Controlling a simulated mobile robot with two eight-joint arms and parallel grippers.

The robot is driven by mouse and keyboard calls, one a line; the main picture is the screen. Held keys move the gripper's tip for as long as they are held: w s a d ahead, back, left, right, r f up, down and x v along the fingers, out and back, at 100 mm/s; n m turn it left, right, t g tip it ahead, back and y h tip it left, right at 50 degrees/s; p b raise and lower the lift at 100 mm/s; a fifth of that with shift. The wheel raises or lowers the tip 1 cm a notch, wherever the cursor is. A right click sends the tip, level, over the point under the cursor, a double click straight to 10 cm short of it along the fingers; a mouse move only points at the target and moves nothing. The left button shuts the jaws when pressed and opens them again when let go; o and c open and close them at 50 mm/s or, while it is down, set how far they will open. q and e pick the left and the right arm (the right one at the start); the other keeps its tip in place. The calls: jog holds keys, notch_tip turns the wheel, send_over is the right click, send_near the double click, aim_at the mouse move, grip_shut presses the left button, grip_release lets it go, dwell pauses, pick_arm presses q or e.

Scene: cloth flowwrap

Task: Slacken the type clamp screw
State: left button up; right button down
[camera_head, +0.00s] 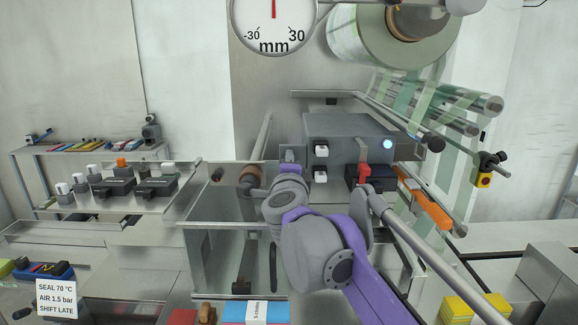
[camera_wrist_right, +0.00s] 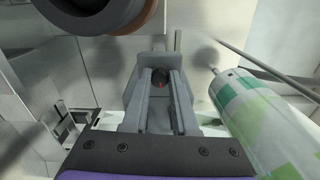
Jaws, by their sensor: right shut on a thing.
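My right gripper (camera_wrist_right: 160,92) fills the middle of the right wrist view, its two grey fingers close together. My left gripper is in neither view.
A red lever (camera_head: 363,173) sits on the printer's front right. A film roll (camera_head: 375,40) hangs above, with rollers (camera_head: 470,100) at right. A side bench (camera_head: 190,180) holds dark blocks and knobs.

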jog(key=shift+d+n+b, duration=0.1)
jog(key=shift+n+b, duration=0.95)
jog(key=shift+n, duration=6.35)
jog(key=c, duration=0.7)
grip_release()
jog(key=shift+s, duration=0.1)
